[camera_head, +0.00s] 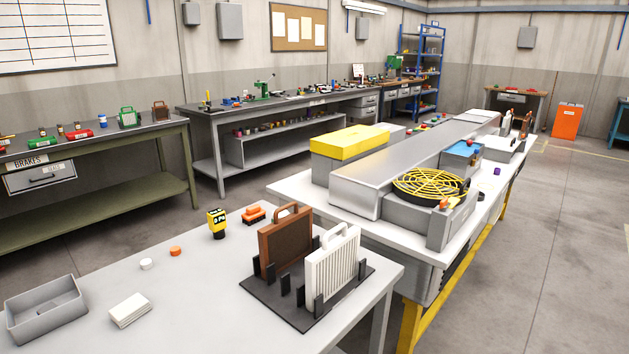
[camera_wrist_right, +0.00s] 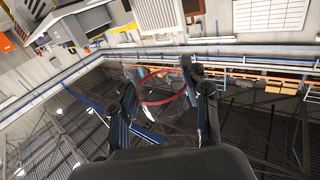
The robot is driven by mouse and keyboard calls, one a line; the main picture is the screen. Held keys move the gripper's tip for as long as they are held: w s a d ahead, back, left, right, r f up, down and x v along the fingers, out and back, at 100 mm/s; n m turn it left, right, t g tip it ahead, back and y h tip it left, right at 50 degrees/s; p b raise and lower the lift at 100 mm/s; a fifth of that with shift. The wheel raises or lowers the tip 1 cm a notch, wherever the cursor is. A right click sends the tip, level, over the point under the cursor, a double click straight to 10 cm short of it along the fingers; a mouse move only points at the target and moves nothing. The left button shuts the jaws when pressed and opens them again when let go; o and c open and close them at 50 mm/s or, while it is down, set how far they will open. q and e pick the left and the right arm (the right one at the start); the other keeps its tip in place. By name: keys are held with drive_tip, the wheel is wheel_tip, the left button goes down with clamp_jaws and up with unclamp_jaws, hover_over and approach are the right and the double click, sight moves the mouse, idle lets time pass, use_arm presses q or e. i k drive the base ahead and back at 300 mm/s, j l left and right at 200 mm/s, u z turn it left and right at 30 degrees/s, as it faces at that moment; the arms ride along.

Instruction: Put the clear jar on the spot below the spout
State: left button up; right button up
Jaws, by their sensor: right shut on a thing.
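In the right wrist view my right gripper (camera_wrist_right: 162,82) is shut on the clear jar (camera_wrist_right: 160,98), which sits between its two fingers. The jar is see-through with red bands around it. The wrist view is tilted and upside down, with the roof filling its lower part. Neither gripper nor the jar shows in the head view, and my left gripper is in no view. I cannot make out the spout or the spot below it in either view.
The near table (camera_head: 190,285) holds a grey tray (camera_head: 45,312), white cards (camera_head: 130,310), a yellow-black device (camera_head: 217,223) and a black rack (camera_head: 262,300) with a brown filter (camera_head: 283,240) and a white filter (camera_head: 330,268). A long grey unit with a yellow fan guard (camera_head: 430,184) stands behind.

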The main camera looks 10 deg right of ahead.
sight(486, 186)
drive_tip(key=i+l, duration=0.15)
drive_tip(key=l, duration=0.25)
drive_tip(key=i+l, duration=0.15)
drive_tip(key=l, duration=0.3)
drive_tip(key=i+l+u, duration=0.1)
drive_tip(key=l, duration=0.3)
drive_tip(key=i+l, duration=0.15)
drive_tip(key=l, duration=0.3)
drive_tip(key=i+l+u, duration=0.1)
drive_tip(key=l, duration=0.35)
drive_tip(key=i+l, duration=0.15)
drive_tip(key=l, duration=0.25)
drive_tip(key=i+l, duration=0.15)
drive_tip(key=l, duration=0.2)
drive_tip(key=i+l, duration=0.15)
drive_tip(key=l, duration=0.15)
drive_tip(key=i+l+u, duration=0.1)
drive_tip(key=l, duration=0.25)
drive_tip(key=i+l, duration=0.2)
drive_tip(key=l, duration=0.15)
drive_tip(key=i+l, duration=0.15)
drive_tip(key=l, duration=0.15)
drive_tip(key=i+l+u, duration=0.1)
drive_tip(key=l, duration=0.25)
drive_tip(key=i+l, duration=0.15)
drive_tip(key=l, duration=0.2)
